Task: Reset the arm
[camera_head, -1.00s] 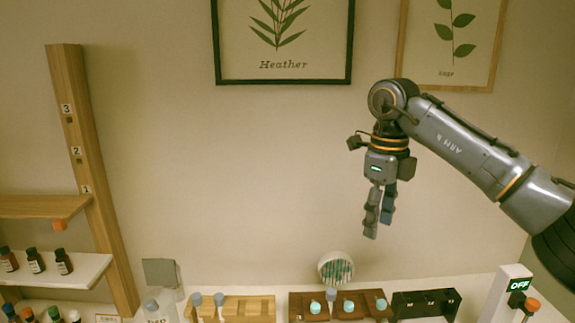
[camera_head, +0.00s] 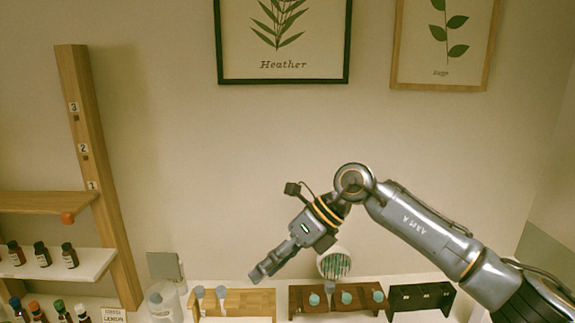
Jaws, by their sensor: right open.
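My right arm comes in from the lower right. Its gripper (camera_head: 259,275) points down and left, above the wooden rack on the counter. The gripper is open, its fingers seen nearly edge-on, and nothing shows between them. My left gripper is not in view.
Below stand a light wooden rack (camera_head: 247,301) with droppers, a dark brown rack (camera_head: 331,303) with teal-topped items and a black rack (camera_head: 421,297). A round white holder (camera_head: 335,262) is behind. Shelves with bottles (camera_head: 69,255) are at left.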

